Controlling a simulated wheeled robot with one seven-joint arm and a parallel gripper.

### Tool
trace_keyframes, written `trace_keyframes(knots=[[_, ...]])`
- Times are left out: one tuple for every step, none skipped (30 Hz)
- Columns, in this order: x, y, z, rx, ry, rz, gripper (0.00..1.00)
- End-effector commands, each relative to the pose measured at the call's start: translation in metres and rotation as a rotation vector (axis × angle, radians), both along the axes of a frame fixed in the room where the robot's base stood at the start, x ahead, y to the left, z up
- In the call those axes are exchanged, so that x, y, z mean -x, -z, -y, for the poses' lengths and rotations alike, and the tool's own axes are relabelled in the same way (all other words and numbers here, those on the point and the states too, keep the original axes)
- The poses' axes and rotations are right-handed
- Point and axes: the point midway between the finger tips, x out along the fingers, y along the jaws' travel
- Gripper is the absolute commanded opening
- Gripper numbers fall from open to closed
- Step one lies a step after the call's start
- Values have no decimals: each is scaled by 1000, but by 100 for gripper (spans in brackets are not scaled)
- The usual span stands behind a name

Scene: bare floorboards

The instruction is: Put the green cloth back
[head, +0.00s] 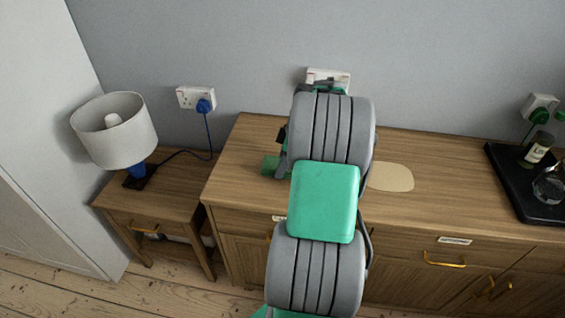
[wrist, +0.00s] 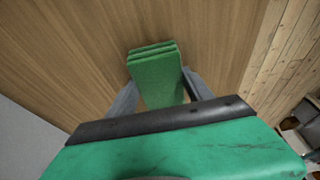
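The green cloth (wrist: 156,78) is a small folded pad with layered edges, in the upper middle of the wrist view. My gripper (wrist: 160,80) has one grey finger on each side of it, and the fingertips meet its sides, so it looks shut on the cloth. Wood fills the view behind the cloth; whether the cloth touches it is unclear. In the head view a bit of the cloth (head: 270,166) shows just left of my arm, over the left part of the dresser top. My arm hides the rest of the gripper there.
The wooden dresser (head: 440,205) bears a flat beige oval patch (head: 391,176) right of my arm and a black tray (head: 520,190) with bottles at far right. A bedside table (head: 175,200) with a lamp (head: 114,130) and cord stands at left. The dresser's left end looks clear.

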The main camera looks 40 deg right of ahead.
Motion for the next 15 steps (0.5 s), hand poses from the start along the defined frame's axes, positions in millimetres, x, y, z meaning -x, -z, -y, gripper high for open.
trace_keyframes(knots=[[0,0,0,0,0,0,63],[0,0,0,0,0,0,66],[0,0,0,0,0,0,69],[0,0,0,0,0,0,71],[0,0,0,0,0,0,74],[0,0,0,0,0,0,77],[0,0,0,0,0,0,80],[0,0,0,0,0,0,81],[0,0,0,0,0,0,81],[0,0,0,0,0,0,81],[0,0,0,0,0,0,81],[0,0,0,0,0,0,81],[0,0,0,0,0,0,81],[0,-1,0,0,0,0,81],[0,-2,0,0,0,0,81]])
